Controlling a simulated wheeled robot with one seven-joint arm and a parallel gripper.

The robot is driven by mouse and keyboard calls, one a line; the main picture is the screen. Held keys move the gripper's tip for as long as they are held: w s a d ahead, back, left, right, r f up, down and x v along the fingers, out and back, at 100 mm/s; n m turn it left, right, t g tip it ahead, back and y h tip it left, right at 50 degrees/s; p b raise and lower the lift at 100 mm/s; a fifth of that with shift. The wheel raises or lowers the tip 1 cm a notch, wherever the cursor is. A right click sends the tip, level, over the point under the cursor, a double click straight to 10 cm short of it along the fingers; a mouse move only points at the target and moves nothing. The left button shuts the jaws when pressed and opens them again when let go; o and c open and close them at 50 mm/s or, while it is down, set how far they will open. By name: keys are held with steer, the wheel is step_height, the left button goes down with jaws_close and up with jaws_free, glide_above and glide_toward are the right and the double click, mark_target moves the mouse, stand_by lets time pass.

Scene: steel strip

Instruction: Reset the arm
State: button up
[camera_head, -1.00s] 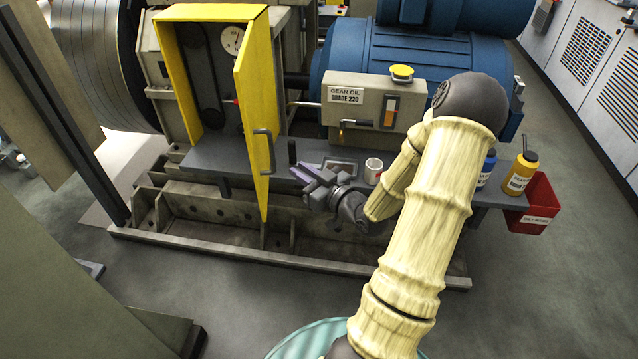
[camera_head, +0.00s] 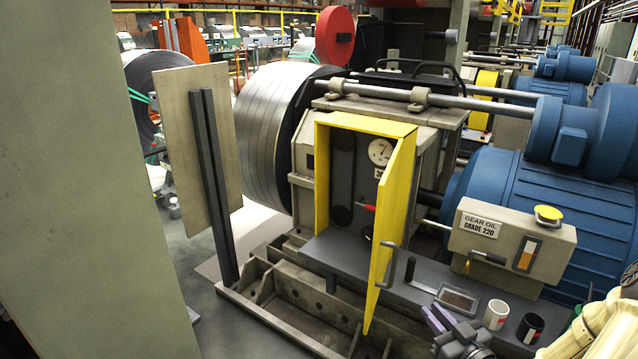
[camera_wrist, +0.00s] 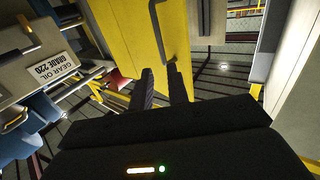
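My gripper (camera_head: 438,318) is low at the right in the head view, over the front edge of the grey bench. Its two dark fingers stand apart with nothing between them in the wrist view (camera_wrist: 161,78), so it is open. My pale-sleeved arm enters at the lower right corner, mostly out of the picture. The yellow cabinet door (camera_head: 397,215) stands open to the left of my gripper. In the wrist view the yellow door (camera_wrist: 120,45) fills the space beyond the fingers.
On the grey bench (camera_head: 335,255) are a shallow tray (camera_head: 457,299), a white mug (camera_head: 496,314) and a black mug (camera_head: 530,329). The gear oil box (camera_head: 510,237) hangs above them. A large steel coil (camera_head: 275,135) is behind. A post with a panel (camera_head: 215,185) stands at left.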

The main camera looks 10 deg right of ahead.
steer(key=w+a+f+g+h, duration=0.2)
steer(key=a+f+g+h, duration=0.1)
steer(key=a+f+g, duration=0.4)
steer(key=s+a+r+m+g+h, duration=0.1)
steer(key=s+a+r+m+g, duration=0.1)
steer(key=s+a+r+g, duration=0.65)
step_height(320, 180, up, 15)
steer(key=s+a+p, duration=0.2)
steer(key=p, duration=1.5)
steer(key=shift+s+m+t, duration=0.2)
steer(key=shift+m+t, duration=0.1)
steer(key=shift+t, duration=0.05)
steer(key=shift+w+f, duration=0.1)
